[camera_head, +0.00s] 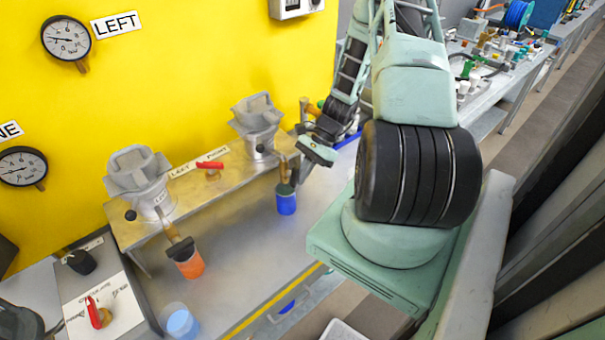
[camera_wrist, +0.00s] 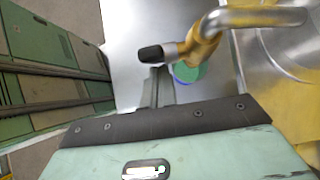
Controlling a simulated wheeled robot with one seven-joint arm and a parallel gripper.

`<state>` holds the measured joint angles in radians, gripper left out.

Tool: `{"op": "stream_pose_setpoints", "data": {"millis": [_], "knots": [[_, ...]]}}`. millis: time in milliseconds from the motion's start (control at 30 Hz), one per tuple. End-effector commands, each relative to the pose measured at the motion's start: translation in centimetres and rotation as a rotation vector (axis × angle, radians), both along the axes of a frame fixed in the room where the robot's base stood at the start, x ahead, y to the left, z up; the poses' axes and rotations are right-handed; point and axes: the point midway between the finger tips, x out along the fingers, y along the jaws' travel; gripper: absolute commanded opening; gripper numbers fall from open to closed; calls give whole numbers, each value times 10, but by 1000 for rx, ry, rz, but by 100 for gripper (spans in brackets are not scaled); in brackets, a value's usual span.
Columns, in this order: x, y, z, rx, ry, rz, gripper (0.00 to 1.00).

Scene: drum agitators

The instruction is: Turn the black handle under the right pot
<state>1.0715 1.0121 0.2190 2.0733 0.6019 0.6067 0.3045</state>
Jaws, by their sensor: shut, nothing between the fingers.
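The right pot (camera_head: 256,120) is a grey funnel-like vessel on the metal shelf. In front of and below it, a black handle (camera_head: 286,188) sits above a blue cup (camera_head: 286,205). In the wrist view the black handle (camera_wrist: 151,53) sticks out to the left from a brass valve (camera_wrist: 203,45) on a bent metal pipe. My gripper (camera_head: 302,172) is beside the valve, on its right in the head view. In the wrist view my gripper's fingers (camera_wrist: 160,76) are shut and empty, just below the handle; I cannot tell whether they touch it.
The left pot (camera_head: 138,178) has its own black handle (camera_head: 181,248) above an orange cup (camera_head: 190,266). The grey bench (camera_head: 238,250) between the cups is clear.

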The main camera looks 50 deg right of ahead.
Motion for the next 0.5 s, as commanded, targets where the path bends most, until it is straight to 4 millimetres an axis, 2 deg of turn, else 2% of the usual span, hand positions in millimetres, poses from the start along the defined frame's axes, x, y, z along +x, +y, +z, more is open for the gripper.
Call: {"op": "stream_pose_setpoints", "data": {"millis": [500], "knots": [[0,2,-3,96,-22,0,0]]}}
